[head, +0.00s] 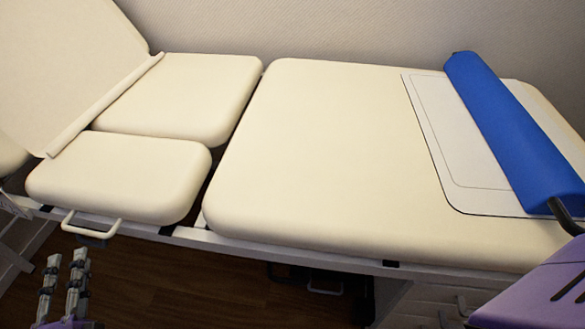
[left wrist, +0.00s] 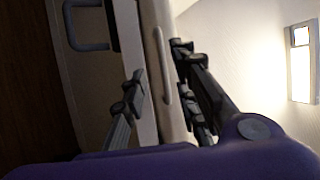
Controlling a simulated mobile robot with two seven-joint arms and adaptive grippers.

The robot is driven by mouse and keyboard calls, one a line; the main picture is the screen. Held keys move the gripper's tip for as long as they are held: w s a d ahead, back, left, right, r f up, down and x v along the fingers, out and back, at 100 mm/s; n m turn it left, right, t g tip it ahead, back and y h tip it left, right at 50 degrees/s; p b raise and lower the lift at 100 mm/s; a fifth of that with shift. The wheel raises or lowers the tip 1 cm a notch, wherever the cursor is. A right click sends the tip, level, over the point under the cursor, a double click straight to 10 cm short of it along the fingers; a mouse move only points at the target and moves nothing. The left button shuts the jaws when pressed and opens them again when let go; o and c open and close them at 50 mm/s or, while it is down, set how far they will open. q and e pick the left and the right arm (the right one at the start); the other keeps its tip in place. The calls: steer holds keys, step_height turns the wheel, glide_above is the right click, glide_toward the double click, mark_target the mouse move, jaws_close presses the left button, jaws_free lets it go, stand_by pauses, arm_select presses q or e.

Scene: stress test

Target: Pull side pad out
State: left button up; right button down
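The side pad (head: 118,180) is the cream cushion at the front left of the exam table. A pale handle (head: 91,226) sticks out from its front edge. My left gripper (head: 66,260) is open below and in front of this handle, apart from it in the head view. In the left wrist view its fingers (left wrist: 157,70) are spread, with a pale bar (left wrist: 163,66), apparently the handle, between them in the picture; contact cannot be told. A purple part of my right arm (head: 535,288) is at the lower right; its fingertips are not clearly visible.
A second cream pad (head: 185,97) lies behind, the large main pad (head: 315,150) to the right, and a raised backrest (head: 65,55) at far left. A blue roll (head: 515,130) lies on a white mat (head: 450,165). Drawers (head: 430,300) are at lower right; brown floor (head: 185,285) is clear in front.

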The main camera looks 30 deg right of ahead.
mark_target(82, 229)
arm_select(q)
steer(key=shift+m+h, duration=0.4)
steer(key=shift+m, duration=0.1)
steer(key=x, duration=0.7)
steer(key=shift+w+d+r, duration=0.2)
steer(key=shift+d, duration=0.2)
steer(key=shift+w, duration=0.1)
steer(key=shift+c, duration=0.7)
jaws_close()
arm_select(e)
steer(key=shift+s+d+f, duration=0.1)
steer(key=shift+s, duration=0.75)
